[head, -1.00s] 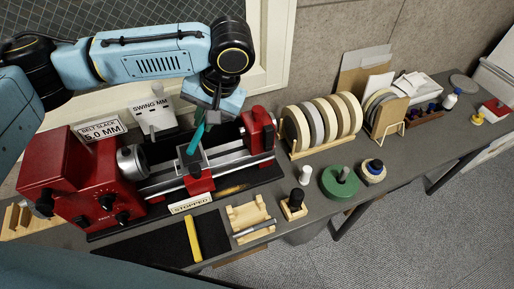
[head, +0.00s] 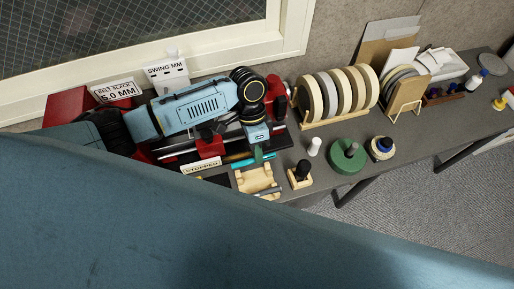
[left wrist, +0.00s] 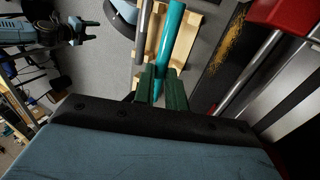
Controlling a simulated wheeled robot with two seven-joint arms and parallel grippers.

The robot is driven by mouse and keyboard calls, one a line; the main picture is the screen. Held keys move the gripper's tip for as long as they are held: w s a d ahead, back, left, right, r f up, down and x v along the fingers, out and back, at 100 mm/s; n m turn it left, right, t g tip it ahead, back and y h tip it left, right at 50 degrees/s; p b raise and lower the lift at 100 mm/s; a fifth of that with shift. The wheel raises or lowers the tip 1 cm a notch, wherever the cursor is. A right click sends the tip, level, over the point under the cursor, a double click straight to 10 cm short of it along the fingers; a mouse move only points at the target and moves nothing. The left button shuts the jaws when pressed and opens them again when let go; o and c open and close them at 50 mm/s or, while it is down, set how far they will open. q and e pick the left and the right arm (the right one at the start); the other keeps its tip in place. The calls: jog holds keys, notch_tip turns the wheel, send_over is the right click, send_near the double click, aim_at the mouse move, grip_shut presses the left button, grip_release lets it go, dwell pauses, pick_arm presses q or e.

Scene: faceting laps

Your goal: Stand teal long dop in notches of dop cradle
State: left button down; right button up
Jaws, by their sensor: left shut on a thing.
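My left gripper (head: 258,154) is shut on the teal long dop (head: 240,161), which lies roughly level across its fingers. It also shows in the left wrist view (left wrist: 172,40), gripped between the green fingers (left wrist: 162,88). The pale wooden dop cradle (head: 243,183) is just in front of and below the dop in the head view. In the left wrist view the cradle (left wrist: 190,42) is behind the dop. I cannot tell whether they touch. A grey metal dop (left wrist: 142,32) lies along the cradle. My right gripper (left wrist: 92,29) shows small at the upper left of the left wrist view.
The red lathe-like machine (head: 207,147) stands behind the cradle. A black-topped block (head: 300,174), a white bottle (head: 314,146) and a green disc (head: 346,160) are to its right. A rack of discs (head: 335,95) stands farther back. A blue surface hides the lower head view.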

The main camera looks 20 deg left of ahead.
jog(key=shift+s, duration=0.4)
pick_arm(q)
jog(key=shift+f+b, duration=1.4)
jog(key=shift+f, duration=1.6)
pick_arm(e)
notch_tip(320, 180, down, 3)
jog(key=shift+r, duration=0.15)
pick_arm(q)
jog(key=shift+p, duration=0.9)
pick_arm(e)
jog(key=shift+r, duration=0.9)
pick_arm(q)
jog(key=shift+f+b, duration=0.65)
jog(key=shift+f, duration=0.3)
pick_arm(e)
jog(key=shift+f, duration=0.65)
pick_arm(q)
jog(key=c, duration=1.4)
grip_release()
jog(key=shift+o, duration=0.2)
